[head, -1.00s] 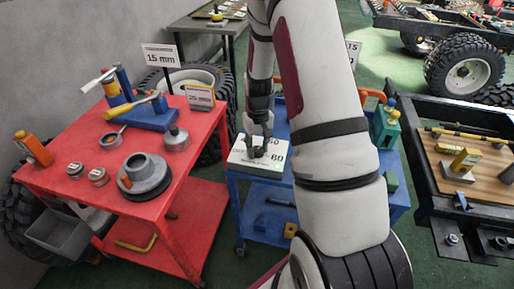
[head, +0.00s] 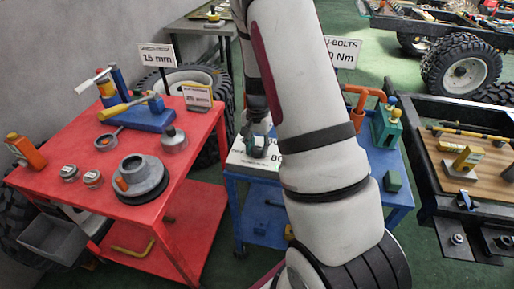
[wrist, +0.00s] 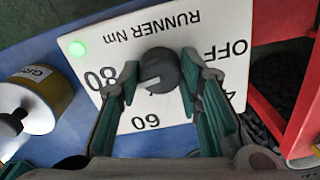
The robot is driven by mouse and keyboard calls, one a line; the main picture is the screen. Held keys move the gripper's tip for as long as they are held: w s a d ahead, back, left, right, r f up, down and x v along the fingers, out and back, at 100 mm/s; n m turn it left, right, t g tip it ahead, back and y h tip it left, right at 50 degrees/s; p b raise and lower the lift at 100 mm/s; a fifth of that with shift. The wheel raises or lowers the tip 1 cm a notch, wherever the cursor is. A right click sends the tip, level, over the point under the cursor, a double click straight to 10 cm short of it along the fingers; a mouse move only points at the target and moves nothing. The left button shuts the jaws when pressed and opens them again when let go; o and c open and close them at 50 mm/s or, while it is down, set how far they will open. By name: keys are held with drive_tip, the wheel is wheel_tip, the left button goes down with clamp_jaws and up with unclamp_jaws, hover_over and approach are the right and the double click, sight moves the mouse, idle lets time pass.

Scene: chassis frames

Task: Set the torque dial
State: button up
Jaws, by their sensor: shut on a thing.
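The torque dial is a dark round knob (wrist: 160,68) with a white pointer mark, on a white panel (wrist: 78,48) lettered "RUNNER Nm", with OFF, 60, 80 and a partly hidden number starting with 4. The panel appears upside down in the wrist view. The mark points left and slightly down, close to the 80 side. My gripper (wrist: 160,80) has its fingers on either side of the knob, shut on it. In the head view the panel (head: 243,161) lies on the blue cart, partly covered by my gripper (head: 256,143). A U-BOLTS sign (head: 345,50) reads partly "0 Nm", its first digits hidden by my arm.
A green light (wrist: 77,49) glows at the panel's corner. A yellow-and-white can (wrist: 40,95) stands left of the panel in the wrist view. The red cart (head: 75,160) with tools is at left.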

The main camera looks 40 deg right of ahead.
sight(257, 149)
drive_tip(key=shift+a+m, duration=0.1)
drive_tip(key=shift+m, duration=0.5)
drive_tip(key=o, duration=1.2)
wheel_tip(257, 149, up, 12)
idle(0.4)
